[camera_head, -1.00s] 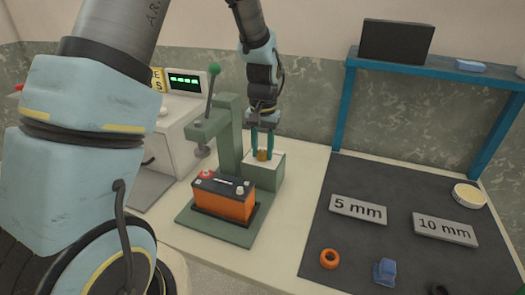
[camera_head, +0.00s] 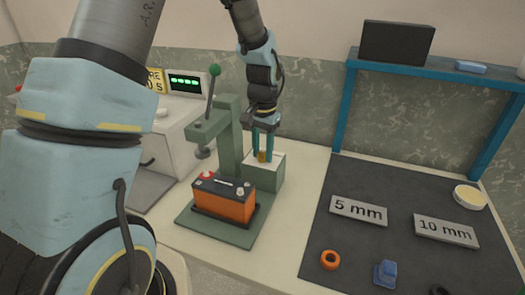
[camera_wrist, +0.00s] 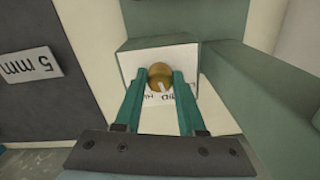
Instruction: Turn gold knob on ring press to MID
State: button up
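The ring press (camera_head: 230,140) is a green stand with a green-balled lever (camera_head: 212,90). A box with a light face (camera_head: 270,172) stands at its right side and carries the gold knob (camera_head: 262,157). In the wrist view the knob (camera_wrist: 160,74) is round, with a pale pointer mark toward the picture's bottom. Printed labels (camera_wrist: 172,97) beside it are upside down and partly hidden by my fingers; "MID" is partly readable. My gripper (camera_wrist: 161,75) has its two teal fingers on either side of the knob, seemingly touching it. It also shows in the head view (camera_head: 262,155).
An orange battery (camera_head: 224,199) sits on the press base. A grey machine with a green display (camera_head: 186,83) stands left. The dark mat (camera_head: 345,185) at right holds the 5 mm (camera_head: 358,209) and 10 mm (camera_head: 446,231) plates, an orange ring (camera_head: 330,259) and a blue part (camera_head: 385,273).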

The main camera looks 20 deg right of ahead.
aim_at(263, 154)
jog(key=o, duration=0.5)
jog(key=shift+c, duration=0.2)
notch_tip(263, 154, up, 11)
jog(key=b, duration=0.2)
jog(key=shift+s+f, duration=0.1)
dwell(0.3)
